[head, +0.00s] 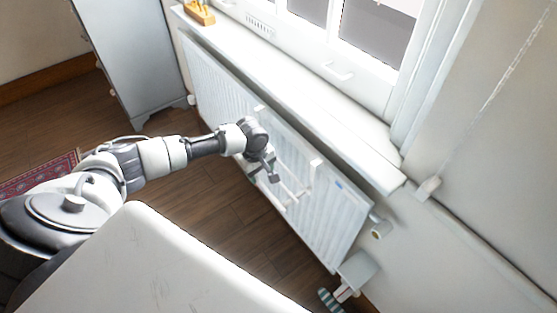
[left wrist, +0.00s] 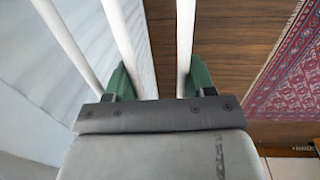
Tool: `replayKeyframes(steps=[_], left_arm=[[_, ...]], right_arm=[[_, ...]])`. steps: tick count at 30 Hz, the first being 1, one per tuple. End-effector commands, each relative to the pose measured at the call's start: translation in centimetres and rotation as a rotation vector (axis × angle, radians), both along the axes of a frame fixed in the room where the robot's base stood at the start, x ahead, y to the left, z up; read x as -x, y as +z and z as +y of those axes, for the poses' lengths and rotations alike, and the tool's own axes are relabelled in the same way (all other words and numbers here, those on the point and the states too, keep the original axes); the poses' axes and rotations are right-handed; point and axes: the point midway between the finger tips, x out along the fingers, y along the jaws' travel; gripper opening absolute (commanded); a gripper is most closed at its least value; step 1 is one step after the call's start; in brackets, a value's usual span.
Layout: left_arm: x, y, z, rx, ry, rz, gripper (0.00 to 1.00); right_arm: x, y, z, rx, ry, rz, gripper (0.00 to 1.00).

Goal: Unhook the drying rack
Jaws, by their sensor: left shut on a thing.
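The white drying rack (head: 298,187) hangs on the front of the white radiator (head: 215,95), with its hook ends (head: 316,164) up near the radiator's top edge. My left gripper (head: 264,174) is at the rack's rails, shut on the rack. In the left wrist view, the green fingers of my left gripper (left wrist: 157,82) are at the white rails of the rack (left wrist: 126,45). The exact contact is hidden by the gripper body. My right gripper is not in view.
A white windowsill (head: 290,95) juts out above the radiator. A white surface (head: 170,265) fills the near foreground. A radiator valve (head: 378,228) is at the right end. A grey-white cabinet (head: 130,50) stands at the back left. Wooden floor (head: 225,205) and a red rug (head: 40,175) lie below.

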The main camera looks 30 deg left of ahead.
Motion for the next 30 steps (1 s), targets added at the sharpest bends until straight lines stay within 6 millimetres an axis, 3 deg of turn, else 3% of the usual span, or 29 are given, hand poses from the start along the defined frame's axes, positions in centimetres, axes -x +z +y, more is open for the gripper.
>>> replayKeyframes(steps=[18,30], left_arm=[[2.8,0.3,1.2,0.0,0.001,0.0,0.32],[3.3,0.0,1.4,-0.001,0.0,-0.001,0.32]], right_arm=[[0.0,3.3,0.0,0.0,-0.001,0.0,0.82],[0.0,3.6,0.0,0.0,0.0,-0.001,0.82]])
